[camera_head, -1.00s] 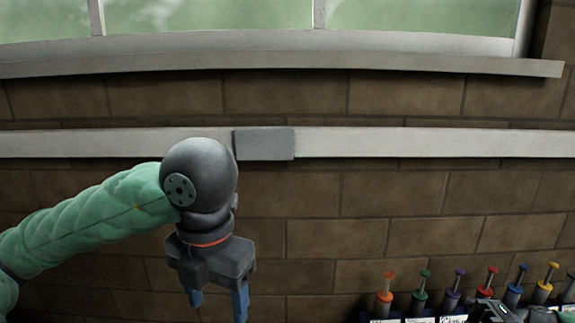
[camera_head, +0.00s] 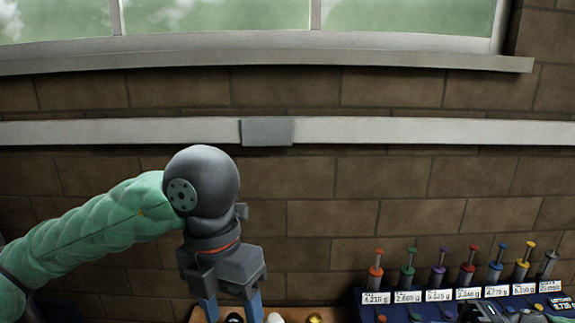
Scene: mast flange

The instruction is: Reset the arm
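My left arm comes in from the left in a green padded sleeve. The fingertips reach near the bottom edge of the picture. A dark part of what seems to be my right gripper (camera_head: 490,312) shows at the bottom right, mostly cut off, so its fingers cannot be made out.
A dark blue rack (camera_head: 357,297) at lower right holds several labelled cylinders with coloured knobs. Below the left gripper, an orange-brown surface (camera_head: 205,316) bears small rounded items: black, white (camera_head: 275,318) and gold (camera_head: 315,318). A pale rail (camera_head: 400,131) crosses the wall.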

